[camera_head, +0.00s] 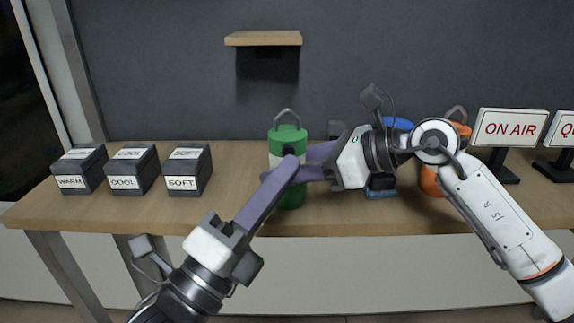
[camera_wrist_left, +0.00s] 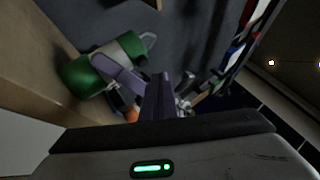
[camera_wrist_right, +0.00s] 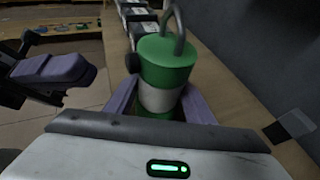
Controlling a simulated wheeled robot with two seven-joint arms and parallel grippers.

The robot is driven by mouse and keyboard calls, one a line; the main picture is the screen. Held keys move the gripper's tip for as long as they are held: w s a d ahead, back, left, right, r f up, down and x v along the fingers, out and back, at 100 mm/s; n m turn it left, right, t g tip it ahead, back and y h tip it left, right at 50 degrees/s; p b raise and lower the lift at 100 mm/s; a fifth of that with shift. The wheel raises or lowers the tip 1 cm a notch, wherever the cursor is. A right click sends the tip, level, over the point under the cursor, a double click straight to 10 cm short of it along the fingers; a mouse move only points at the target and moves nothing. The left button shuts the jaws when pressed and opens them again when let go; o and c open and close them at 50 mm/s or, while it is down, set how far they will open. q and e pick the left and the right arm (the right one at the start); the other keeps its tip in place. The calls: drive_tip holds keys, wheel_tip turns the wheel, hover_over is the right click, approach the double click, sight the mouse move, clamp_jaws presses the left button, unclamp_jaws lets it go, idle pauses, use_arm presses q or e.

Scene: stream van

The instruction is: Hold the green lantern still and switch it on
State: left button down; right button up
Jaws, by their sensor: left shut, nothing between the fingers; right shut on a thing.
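The green lantern (camera_head: 287,137) stands upright on the wooden shelf top, green at top and bottom with a pale middle band and a grey handle. It also shows in the right wrist view (camera_wrist_right: 165,62) and the left wrist view (camera_wrist_left: 88,74). A dark knob (camera_wrist_right: 132,63) sticks out of its upper side. My right gripper (camera_head: 285,163) is shut around the lantern's middle from the right. My left gripper (camera_head: 293,165) is shut and empty, its fingertips in front of the lantern near the knob; whether they touch it I cannot tell.
Dark boxes marked WARM (camera_head: 80,169), COOL (camera_head: 133,169) and SOFT (camera_head: 187,170) stand at the left. A blue lantern (camera_head: 398,123) and an orange lantern (camera_head: 429,182) are partly hidden behind my right arm. An ON AIR sign (camera_head: 511,128) stands right. A small shelf (camera_head: 263,38) hangs above.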

use_arm(q)
drive_tip(key=shift+w, duration=1.1)
idle(1.2)
drive_tip(key=shift+w, duration=0.45)
drive_tip(key=shift+s, duration=0.5)
drive_tip(key=s, duration=0.6)
idle(0.4)
